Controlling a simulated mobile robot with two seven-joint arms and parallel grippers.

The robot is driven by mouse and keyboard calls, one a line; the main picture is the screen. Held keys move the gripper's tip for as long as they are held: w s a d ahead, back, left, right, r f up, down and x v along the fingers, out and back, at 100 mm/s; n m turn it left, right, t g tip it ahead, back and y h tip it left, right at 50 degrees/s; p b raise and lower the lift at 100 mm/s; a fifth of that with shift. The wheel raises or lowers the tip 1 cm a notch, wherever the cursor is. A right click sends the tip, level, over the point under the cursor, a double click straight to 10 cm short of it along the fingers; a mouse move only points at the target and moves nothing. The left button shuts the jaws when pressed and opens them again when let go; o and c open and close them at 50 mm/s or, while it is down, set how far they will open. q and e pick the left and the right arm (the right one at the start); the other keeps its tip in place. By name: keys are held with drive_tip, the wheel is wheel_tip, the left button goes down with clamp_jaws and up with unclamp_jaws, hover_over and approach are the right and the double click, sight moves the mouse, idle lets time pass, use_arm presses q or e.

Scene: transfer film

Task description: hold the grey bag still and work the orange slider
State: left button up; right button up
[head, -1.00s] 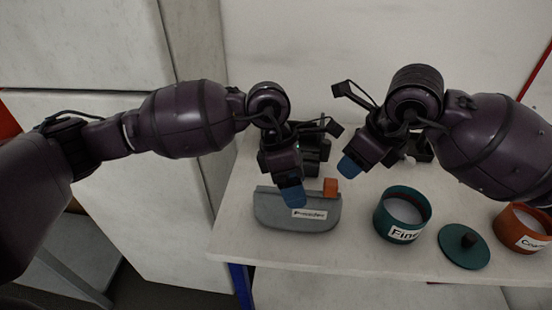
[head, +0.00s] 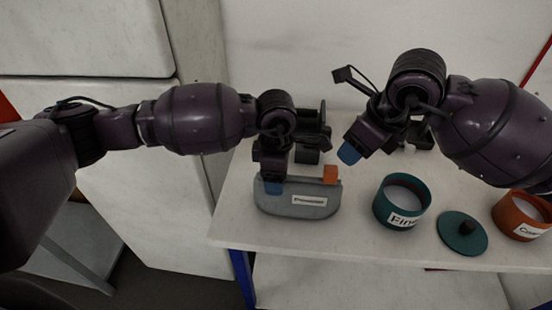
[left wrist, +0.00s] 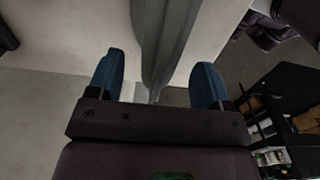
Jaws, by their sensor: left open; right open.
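The grey bag (head: 297,198) lies near the front left of the table, with a white label on its front. The orange slider (head: 330,175) sits at the bag's top right end. My left gripper (head: 273,187) is at the bag's left part, with one blue fingertip showing in front of the bag. In the left wrist view the grey bag (left wrist: 165,45) is between the two spread blue fingers of the left gripper (left wrist: 158,80), with gaps on both sides. My right gripper (head: 349,153) is open, above and right of the slider, apart from it.
A teal container (head: 379,210) labelled "Fine" stands right of the bag, with a teal lid (head: 453,243) beside it. An orange container (head: 505,222) is at the far right. The table's front edge (head: 330,239) runs close before the bag. Dark fixtures stand behind the bag, partly hidden.

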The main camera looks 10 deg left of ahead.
use_arm(q)
drive_tip(key=shift+f, duration=1.3)
